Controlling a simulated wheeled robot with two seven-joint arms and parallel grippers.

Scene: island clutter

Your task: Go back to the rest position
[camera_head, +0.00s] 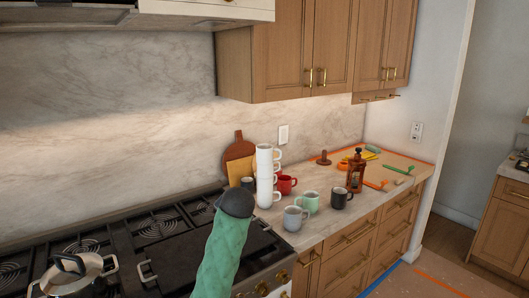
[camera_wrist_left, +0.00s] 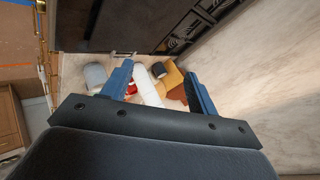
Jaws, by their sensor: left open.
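My left gripper (camera_wrist_left: 158,72) shows in the left wrist view with its two blue fingers spread apart. Nothing is clamped between them. White stacked mugs (camera_wrist_left: 148,88) appear beyond and between the fingers, with a grey mug (camera_wrist_left: 95,75) to their left; I cannot tell the distance. In the head view a green-sleeved arm of mine (camera_head: 222,250) with a dark end rises from the bottom over the stove; no fingers show there. My right gripper is in neither view.
On the counter stand a tall white mug stack (camera_head: 264,175), red mug (camera_head: 287,184), grey mug (camera_head: 293,218), light green mug (camera_head: 311,202), black mug (camera_head: 339,198) and brown bottle (camera_head: 356,172). A lidded pot (camera_head: 72,278) sits on the stove. Wooden cabinets (camera_head: 285,50) hang above.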

